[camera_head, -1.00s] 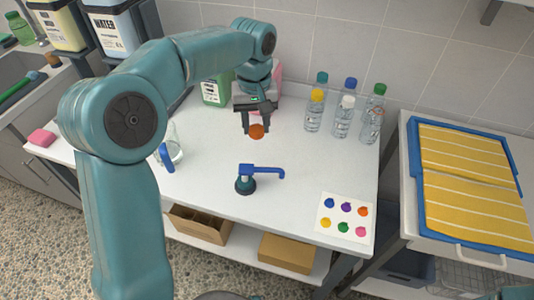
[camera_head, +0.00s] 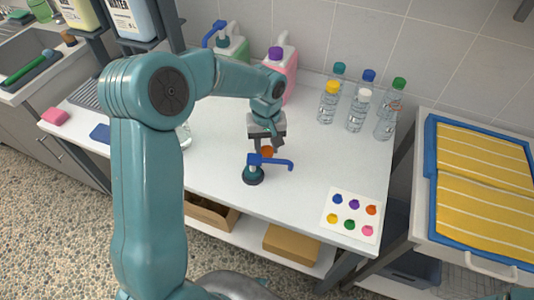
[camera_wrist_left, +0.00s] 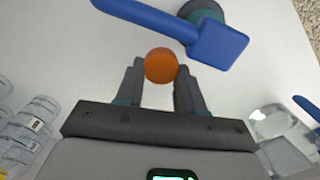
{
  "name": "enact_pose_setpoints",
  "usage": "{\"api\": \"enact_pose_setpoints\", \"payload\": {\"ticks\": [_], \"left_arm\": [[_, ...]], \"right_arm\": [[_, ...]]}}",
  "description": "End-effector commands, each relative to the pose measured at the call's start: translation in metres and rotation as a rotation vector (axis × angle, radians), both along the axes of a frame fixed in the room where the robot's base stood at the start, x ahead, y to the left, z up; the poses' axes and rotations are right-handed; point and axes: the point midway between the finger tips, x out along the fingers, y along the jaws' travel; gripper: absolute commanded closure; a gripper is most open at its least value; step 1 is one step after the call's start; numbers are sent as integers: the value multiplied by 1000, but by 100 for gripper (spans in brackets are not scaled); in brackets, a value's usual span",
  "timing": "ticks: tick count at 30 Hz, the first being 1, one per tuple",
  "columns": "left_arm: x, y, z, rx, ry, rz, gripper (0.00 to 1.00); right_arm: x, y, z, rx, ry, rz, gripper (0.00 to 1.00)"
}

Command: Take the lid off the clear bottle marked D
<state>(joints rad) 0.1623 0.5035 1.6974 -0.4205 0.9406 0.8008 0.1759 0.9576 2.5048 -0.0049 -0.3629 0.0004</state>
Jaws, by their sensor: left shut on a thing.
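My left gripper (camera_head: 267,146) is shut on a round orange lid (camera_head: 266,153), held above the table just behind the blue-levered fixture (camera_head: 253,175). In the left wrist view the orange lid (camera_wrist_left: 161,65) sits between the two fingertips, close to the blue lever (camera_wrist_left: 218,45); I see no bottle under it. Several clear bottles (camera_head: 357,116) with teal, blue, green, yellow and white lids stand at the back right, apart from the gripper. I cannot read a D on any of them in the head view. My right gripper is not in view.
A white card (camera_head: 351,217) with coloured round spots lies at the table's front right. Jugs with green (camera_head: 233,50) and pink (camera_head: 279,70) contents stand at the back. A clear vessel (camera_head: 185,136) is partly hidden by my arm. The table middle right is clear.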

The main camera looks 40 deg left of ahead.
Motion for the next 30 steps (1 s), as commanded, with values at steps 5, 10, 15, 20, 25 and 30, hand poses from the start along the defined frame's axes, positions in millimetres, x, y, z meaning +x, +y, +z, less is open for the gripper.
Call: {"api": "enact_pose_setpoints", "payload": {"ticks": [5,10,15,20,25,30], "left_arm": [[0,0,-27,0,5,-2,99],[2,0,-44,0,1,0,99],[2,0,-44,0,0,0,99],[2,0,-48,0,0,-1,99],[2,0,-47,0,0,-1,37],[2,0,-46,1,1,-1,37]], "right_arm": [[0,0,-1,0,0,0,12],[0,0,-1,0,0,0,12],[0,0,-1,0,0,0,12],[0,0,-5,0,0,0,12],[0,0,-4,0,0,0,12],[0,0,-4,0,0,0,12]]}}
